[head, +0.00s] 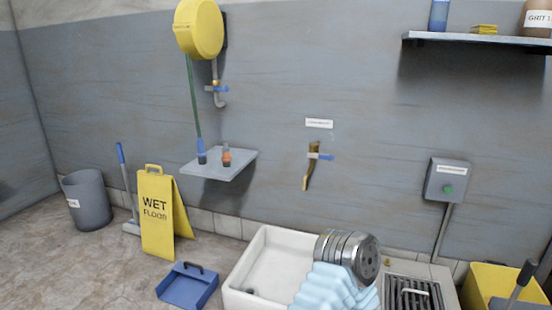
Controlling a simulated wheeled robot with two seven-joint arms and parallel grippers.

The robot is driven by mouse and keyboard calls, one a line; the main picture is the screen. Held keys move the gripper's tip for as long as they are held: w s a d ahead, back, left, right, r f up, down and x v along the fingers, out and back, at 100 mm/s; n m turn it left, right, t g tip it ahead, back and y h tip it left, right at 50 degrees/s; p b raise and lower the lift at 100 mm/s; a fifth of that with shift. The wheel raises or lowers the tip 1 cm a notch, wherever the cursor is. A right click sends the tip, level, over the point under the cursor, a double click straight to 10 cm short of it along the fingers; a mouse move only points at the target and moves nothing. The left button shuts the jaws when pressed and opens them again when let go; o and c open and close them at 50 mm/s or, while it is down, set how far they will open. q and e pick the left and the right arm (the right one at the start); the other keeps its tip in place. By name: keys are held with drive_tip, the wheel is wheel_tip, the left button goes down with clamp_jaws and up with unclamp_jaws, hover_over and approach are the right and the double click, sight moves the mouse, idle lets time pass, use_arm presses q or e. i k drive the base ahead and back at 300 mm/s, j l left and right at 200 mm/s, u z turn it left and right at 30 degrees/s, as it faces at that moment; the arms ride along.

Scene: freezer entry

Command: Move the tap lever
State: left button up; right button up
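Nothing touches the lever. Neither of my grippers is in view. A ribbed metal cylinder over a pale blue ribbed piece shows at the bottom, right of centre; I cannot tell whether it is mine.
A green hose (194,100) hangs left of the tap to a small wall shelf (219,173) holding blue and orange nozzles. A white sink (241,278) stands below. A yellow wet-floor sign (158,216), blue dustpan (188,285) and grey bin (88,200) occupy the left floor.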

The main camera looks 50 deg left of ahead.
sight(330, 158)
drive_tip(key=u, duration=1.5)
